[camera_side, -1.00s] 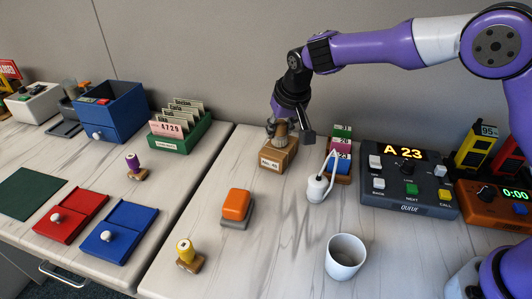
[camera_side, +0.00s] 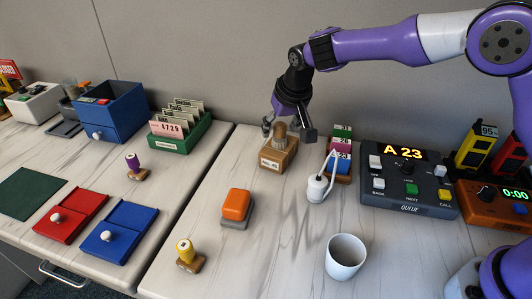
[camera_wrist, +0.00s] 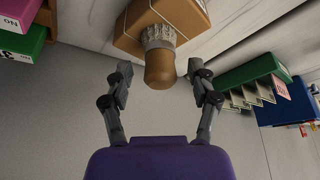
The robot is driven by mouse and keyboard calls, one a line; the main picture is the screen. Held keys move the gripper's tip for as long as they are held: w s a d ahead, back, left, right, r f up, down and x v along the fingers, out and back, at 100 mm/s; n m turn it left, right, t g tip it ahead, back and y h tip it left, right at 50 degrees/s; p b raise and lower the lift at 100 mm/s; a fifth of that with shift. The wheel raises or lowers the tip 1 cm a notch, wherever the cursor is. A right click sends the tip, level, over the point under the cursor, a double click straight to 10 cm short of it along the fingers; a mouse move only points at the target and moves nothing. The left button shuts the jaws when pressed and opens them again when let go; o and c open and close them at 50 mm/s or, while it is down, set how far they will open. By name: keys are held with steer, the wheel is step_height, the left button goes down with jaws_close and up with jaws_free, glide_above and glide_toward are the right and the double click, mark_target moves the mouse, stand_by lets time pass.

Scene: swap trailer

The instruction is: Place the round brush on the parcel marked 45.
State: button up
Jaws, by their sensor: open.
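The round brush (camera_side: 279,132) stands upright on top of a brown parcel (camera_side: 283,156). The parcel has a white label on its front, with a number too small to read with certainty. In the wrist view the brush (camera_wrist: 160,66) has its pale bristles against the parcel (camera_wrist: 134,28) and its rounded wooden handle towards me. My gripper (camera_side: 289,129) is open just above the parcel. In the wrist view its fingers (camera_wrist: 159,78) are spread on both sides of the handle, with a gap on each side.
The queue console (camera_side: 405,180) is further right. An orange-topped block (camera_side: 237,205) and a white cup (camera_side: 345,257) stand in front. A green card box (camera_side: 183,132) is left.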

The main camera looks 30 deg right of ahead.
steer(key=d+v, duration=0.1)
steer(key=v, duration=1)
steer(key=s+d+r, duration=0.4)
steer(key=s+d, duration=0.2)
steer(key=s, duration=0.4)
steer(key=s+d+f+n+t, duration=0.1)
steer(key=s+d+f, duration=0.2)
steer(key=s, duration=0.9)
steer(key=shift+s+f+n+y, duration=0.15)
steer(key=shift+f+n+y, duration=0.15)
steer(key=shift+f+n, duration=0.15)
